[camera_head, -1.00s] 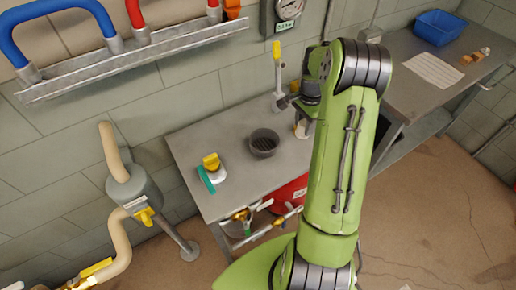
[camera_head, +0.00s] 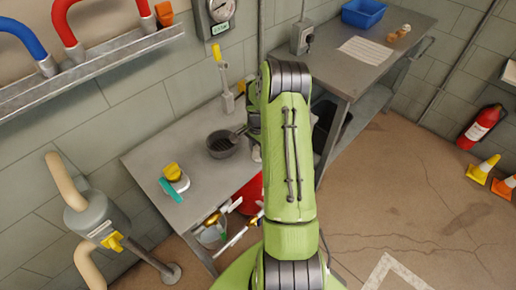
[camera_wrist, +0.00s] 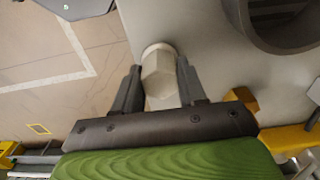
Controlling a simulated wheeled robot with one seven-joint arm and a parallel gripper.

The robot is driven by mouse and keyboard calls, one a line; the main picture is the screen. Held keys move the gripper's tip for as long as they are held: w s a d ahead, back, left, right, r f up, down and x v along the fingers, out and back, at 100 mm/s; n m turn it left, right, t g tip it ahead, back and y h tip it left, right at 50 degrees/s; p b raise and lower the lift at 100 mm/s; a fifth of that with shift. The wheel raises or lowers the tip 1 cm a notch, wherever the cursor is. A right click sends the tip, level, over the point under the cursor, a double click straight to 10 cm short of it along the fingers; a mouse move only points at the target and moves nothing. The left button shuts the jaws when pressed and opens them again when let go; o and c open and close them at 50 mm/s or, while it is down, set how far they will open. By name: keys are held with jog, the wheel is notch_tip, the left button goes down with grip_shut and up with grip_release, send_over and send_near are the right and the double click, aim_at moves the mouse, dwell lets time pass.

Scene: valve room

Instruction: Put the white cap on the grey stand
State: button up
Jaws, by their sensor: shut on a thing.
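The white cap (camera_wrist: 158,72), a pale faceted piece with a rounded end, sits between the two dark fingers of my gripper (camera_wrist: 160,88) in the wrist view. The fingers are shut on it, at the edge of the grey table (camera_wrist: 203,40). In the head view my green arm hides most of my gripper, and only a pale bit of the cap (camera_head: 257,153) shows beside it. A grey upright piece with a yellow top (camera_head: 228,100) stands at the table's back; I cannot tell whether it is the grey stand.
A dark round bowl (camera_head: 222,144) is close left of my gripper. A yellow-and-white item (camera_head: 174,178) with a teal piece lies at the table's left. A second bench (camera_head: 385,65) bears a blue bin (camera_head: 363,13). A fire extinguisher (camera_head: 482,127) and cones stand right.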

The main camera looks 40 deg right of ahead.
jog(key=shift+f, duration=0.15)
jog(key=o, duration=1)
